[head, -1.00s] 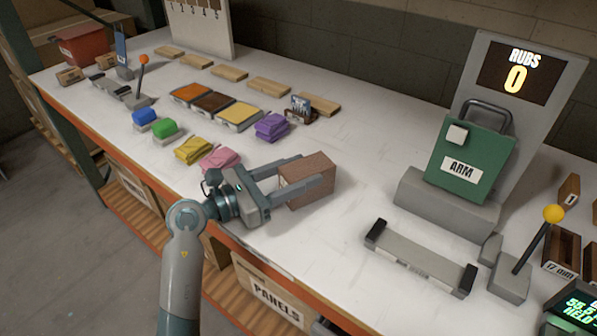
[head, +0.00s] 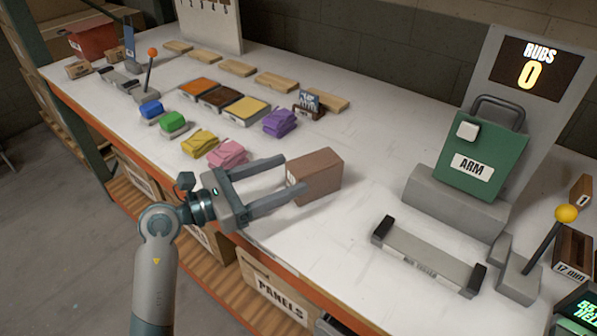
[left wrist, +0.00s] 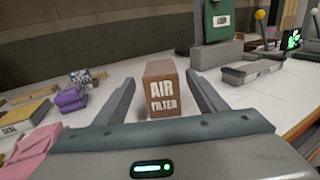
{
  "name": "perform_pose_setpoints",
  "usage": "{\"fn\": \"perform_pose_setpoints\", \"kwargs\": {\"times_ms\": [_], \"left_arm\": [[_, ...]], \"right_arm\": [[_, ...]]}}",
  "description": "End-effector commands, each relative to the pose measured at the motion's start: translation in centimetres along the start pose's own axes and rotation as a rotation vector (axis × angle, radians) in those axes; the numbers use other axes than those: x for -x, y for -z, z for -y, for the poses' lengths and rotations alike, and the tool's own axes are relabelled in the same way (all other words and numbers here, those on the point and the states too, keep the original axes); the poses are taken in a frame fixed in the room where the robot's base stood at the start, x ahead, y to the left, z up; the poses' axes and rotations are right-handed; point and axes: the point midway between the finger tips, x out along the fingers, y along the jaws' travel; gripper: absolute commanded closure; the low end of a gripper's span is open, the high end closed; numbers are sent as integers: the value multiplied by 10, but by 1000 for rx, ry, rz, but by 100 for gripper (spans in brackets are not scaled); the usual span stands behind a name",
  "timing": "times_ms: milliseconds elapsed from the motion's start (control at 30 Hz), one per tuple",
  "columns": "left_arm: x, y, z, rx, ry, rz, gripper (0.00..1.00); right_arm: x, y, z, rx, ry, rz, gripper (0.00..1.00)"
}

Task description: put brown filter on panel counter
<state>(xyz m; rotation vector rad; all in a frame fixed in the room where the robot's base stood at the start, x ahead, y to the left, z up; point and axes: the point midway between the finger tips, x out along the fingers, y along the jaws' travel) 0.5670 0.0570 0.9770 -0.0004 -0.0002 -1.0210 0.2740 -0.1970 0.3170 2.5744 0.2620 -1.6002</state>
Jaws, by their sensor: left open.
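The brown filter is a brown box (head: 318,174) standing on the white counter (head: 345,228). In the left wrist view the box (left wrist: 163,90) shows white lettering, "AIR FILTER", on the face toward me. My left gripper (head: 292,175) is open at the left end of the box, with its fingers pointing toward it. In the left wrist view the fingers (left wrist: 160,80) spread on either side of the box, with gaps to both sides. My right gripper is not in view.
A grey tray-like tester (head: 428,257) and a green "ARM" block (head: 482,155) stand to the right. A "RUBS 0" display (head: 539,62) rises behind. Counter between box and tester is clear.

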Motion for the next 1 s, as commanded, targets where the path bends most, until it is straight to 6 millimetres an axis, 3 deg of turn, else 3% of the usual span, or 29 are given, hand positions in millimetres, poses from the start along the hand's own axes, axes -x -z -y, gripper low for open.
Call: {"fn": "perform_pose_setpoints", "kwargs": {"times_ms": [200, 400, 1000], "left_arm": [[39, 3, 0, -2, -1, -4, 35], [58, 1, 0, 0, 0, -1, 35], [63, 0, 0, 0, 0, 0, 35]], "right_arm": [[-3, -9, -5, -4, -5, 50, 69], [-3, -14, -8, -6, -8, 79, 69], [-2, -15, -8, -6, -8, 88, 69]]}}
